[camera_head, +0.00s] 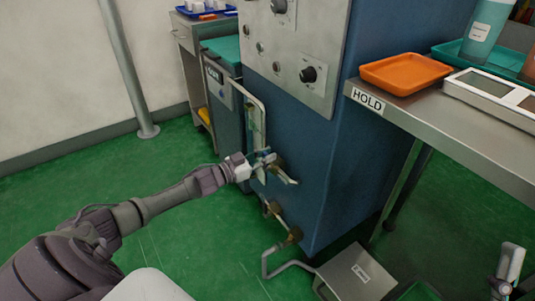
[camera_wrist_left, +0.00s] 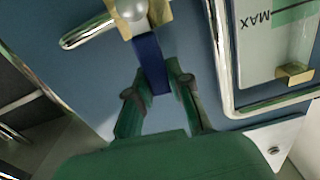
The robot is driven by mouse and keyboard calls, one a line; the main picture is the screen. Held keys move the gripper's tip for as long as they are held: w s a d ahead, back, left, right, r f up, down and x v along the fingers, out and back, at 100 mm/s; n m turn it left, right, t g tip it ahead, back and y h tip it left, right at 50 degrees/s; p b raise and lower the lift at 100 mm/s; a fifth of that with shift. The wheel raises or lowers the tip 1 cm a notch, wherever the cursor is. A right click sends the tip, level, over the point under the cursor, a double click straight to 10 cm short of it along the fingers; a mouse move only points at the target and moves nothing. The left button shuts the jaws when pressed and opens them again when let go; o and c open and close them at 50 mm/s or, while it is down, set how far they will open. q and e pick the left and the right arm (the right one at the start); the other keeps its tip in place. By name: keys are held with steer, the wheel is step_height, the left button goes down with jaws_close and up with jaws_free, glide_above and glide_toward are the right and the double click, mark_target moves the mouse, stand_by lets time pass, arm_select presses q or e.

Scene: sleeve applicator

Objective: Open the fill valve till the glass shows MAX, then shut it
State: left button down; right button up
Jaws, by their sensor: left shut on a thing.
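My left gripper (camera_head: 262,163) is at the front of the blue machine. In the left wrist view its green fingers (camera_wrist_left: 158,88) are closed on a blue lever (camera_wrist_left: 150,62), which joins a brass valve body (camera_wrist_left: 150,18). The valve (camera_head: 279,167) also shows beside the gripper in the head view, with a silver handle pointing right. The sight glass (camera_head: 249,115) is in a metal frame just above the gripper. In the left wrist view the MAX mark (camera_wrist_left: 256,20) is upside down, beside a green band. The liquid level is too unclear to tell.
A second brass valve (camera_head: 292,236) with a bent pipe sits lower on the machine. A metal step or pedal (camera_head: 358,272) is on the floor at its right. A steel table marked HOLD (camera_head: 368,100) carries an orange tray (camera_head: 405,73). The green floor at left is clear.

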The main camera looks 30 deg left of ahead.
arm_select(q)
steer(key=shift+w+a+n, duration=0.1)
steer(key=shift+a+n, duration=0.25)
steer(key=shift+n, duration=0.35)
arm_select(e)
steer(key=shift+w+a+f+g+h, duration=0.1)
steer(key=shift+w+f+g+h, duration=0.4)
steer(key=shift+w+f+g, duration=0.6)
steer(key=shift+f, duration=0.1)
arm_select(q)
steer(key=c, duration=1)
jaws_free()
steer(key=shift+c, duration=0.2)
steer(key=v, duration=1.2)
